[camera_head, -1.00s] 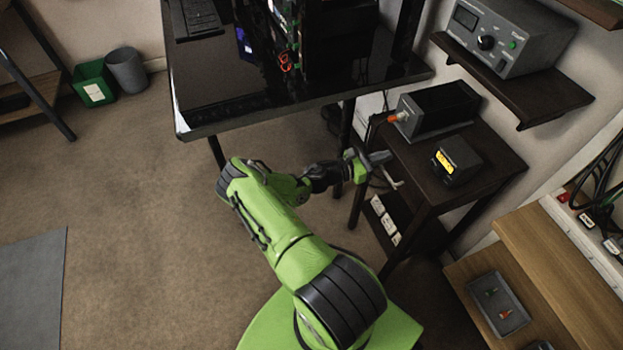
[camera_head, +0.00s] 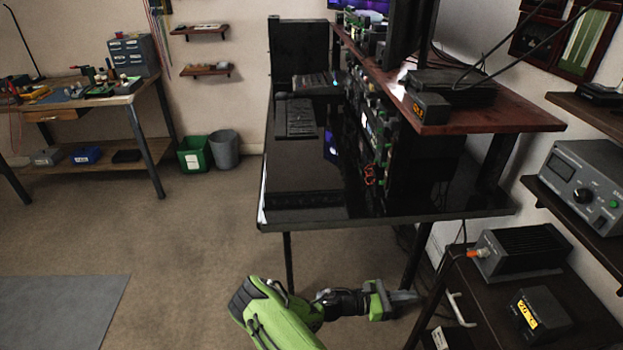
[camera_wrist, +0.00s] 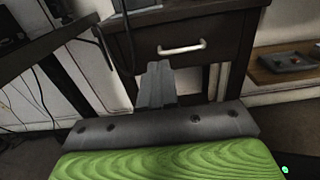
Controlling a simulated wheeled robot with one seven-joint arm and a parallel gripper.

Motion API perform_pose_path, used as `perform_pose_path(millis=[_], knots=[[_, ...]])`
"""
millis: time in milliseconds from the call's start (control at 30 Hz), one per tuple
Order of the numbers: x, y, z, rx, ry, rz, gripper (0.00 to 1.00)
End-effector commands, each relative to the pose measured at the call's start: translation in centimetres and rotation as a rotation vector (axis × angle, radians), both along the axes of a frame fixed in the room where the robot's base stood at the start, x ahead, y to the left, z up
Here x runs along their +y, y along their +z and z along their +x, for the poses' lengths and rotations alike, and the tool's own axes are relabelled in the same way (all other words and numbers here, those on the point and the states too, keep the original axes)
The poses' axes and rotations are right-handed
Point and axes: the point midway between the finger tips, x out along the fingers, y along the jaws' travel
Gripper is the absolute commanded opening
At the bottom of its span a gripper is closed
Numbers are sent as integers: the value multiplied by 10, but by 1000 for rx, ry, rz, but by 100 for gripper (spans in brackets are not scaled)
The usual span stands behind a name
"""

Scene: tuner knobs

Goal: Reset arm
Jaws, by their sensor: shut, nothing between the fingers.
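My gripper (camera_head: 405,297) is at the lower middle of the head view, at the end of my green arm, in front of the dark side table (camera_head: 490,305). Its fingers are together and hold nothing. In the wrist view the shut fingers of my gripper (camera_wrist: 157,84) point toward a dark drawer front with a pale handle (camera_wrist: 182,48). The fingers look apart from the handle; the exact gap is hard to tell. The handle also shows in the head view (camera_head: 459,310).
A black desk (camera_head: 300,175) with radio gear stands behind my arm. A silver device with a knob (camera_head: 580,185) sits on a wall shelf at right. A black box (camera_head: 520,250) and a small yellow-display box (camera_head: 538,315) are on the side table. The floor (camera_head: 180,240) at left is open.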

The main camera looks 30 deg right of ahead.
Motion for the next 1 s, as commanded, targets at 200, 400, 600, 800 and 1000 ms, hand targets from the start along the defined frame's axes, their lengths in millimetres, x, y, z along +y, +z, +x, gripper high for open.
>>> perform_pose_path(millis=[200, 400, 600, 800, 1000], knots=[[3, 3, 2, -41, -17, 15, 0], [43, 26, 19, -394, -177, 147, 0], [104, 69, 42, -792, -366, 330, 0], [169, 133, 55, -1133, -522, 535, 0], [231, 207, 42, -1412, -628, 749, 0]])
